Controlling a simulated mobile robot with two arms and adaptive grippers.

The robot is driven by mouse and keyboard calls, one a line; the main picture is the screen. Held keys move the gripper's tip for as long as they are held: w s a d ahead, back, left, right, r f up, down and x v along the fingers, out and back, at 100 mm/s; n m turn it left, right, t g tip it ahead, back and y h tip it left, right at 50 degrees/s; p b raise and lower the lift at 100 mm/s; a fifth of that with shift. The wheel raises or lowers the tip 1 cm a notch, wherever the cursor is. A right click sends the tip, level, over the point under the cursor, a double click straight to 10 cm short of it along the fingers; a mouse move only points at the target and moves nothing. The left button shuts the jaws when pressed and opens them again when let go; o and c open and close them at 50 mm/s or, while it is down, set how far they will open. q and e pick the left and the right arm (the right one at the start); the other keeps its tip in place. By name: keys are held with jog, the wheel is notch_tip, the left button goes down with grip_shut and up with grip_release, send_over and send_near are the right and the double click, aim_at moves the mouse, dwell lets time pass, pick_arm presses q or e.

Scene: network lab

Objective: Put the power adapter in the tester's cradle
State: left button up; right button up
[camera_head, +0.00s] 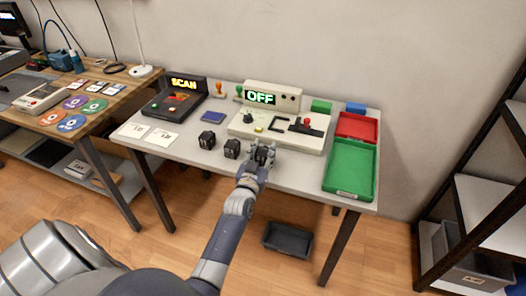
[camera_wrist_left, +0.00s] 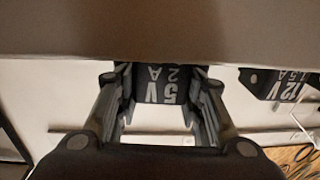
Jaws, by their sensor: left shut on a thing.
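My left gripper (camera_head: 262,157) is shut on a black power adapter (camera_wrist_left: 165,84), whose label reads 5V 2A in the left wrist view. In the head view the gripper is at the front edge of the beige tester (camera_head: 247,131), and the fingers partly hide the adapter. The tester's display (camera_head: 261,97) reads OFF. Black cradle brackets (camera_head: 279,125) stand on its top, beyond the gripper, with a red-knobbed lever (camera_head: 307,124) to their right. Two other black adapters (camera_head: 207,140) (camera_head: 231,149) stand left of the gripper. One labelled 12V 1.5A (camera_wrist_left: 284,84) shows in the left wrist view. My right gripper is out of view.
A red tray (camera_head: 372,126) and a green tray (camera_head: 348,190) lie on the table's right. A dark SCAN device (camera_head: 175,101), a blue pad (camera_head: 213,117) and white cards (camera_head: 161,137) lie left. A dark bin (camera_head: 288,240) is on the floor below.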

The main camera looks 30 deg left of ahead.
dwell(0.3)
pick_arm(q)
jog(key=shift+f, duration=0.15)
jog(key=o, duration=1.2)
jog(key=shift+f, duration=0.1)
